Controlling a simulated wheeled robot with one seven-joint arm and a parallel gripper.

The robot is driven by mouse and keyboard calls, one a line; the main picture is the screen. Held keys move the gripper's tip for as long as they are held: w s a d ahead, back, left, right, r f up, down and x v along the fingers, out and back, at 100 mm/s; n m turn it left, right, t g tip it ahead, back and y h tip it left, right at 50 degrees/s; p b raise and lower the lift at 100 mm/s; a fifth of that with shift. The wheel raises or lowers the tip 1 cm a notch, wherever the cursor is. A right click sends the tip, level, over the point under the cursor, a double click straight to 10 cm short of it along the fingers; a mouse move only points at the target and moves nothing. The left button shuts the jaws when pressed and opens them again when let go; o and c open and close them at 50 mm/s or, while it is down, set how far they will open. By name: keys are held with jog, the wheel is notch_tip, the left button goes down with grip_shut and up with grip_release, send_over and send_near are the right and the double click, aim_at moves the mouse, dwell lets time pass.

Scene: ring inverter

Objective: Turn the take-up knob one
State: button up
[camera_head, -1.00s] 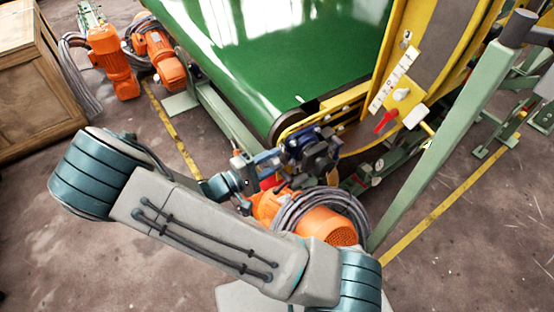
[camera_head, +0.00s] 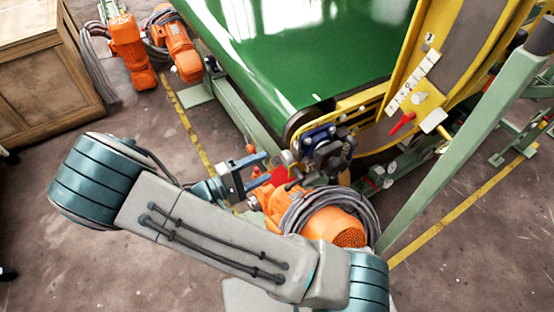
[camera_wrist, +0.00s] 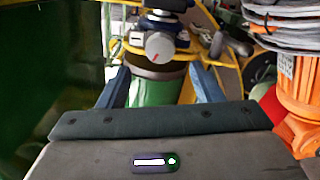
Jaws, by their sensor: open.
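The take-up knob (camera_wrist: 159,45) is a round grey dial with a red pointer mark, seen face-on in the wrist view. It sits on a dark bracket, and in the head view the knob (camera_head: 288,157) is small at the bracket's left side. My gripper (camera_wrist: 163,80) is open, with its two blue fingers apart and nothing between them. The knob lies beyond the fingertips, roughly centred between them. In the head view my gripper (camera_head: 270,167) points right at the knob, with a small gap.
The green belt (camera_head: 300,60) lies behind the bracket. An orange motor (camera_head: 335,225) with coiled grey cable is close below my gripper. A yellow panel (camera_head: 420,95) with a red handle (camera_head: 402,124) and a pale green post (camera_head: 455,145) stand at right.

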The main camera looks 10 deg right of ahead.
jog(key=v, duration=0.6)
jog(key=shift+a, duration=0.1)
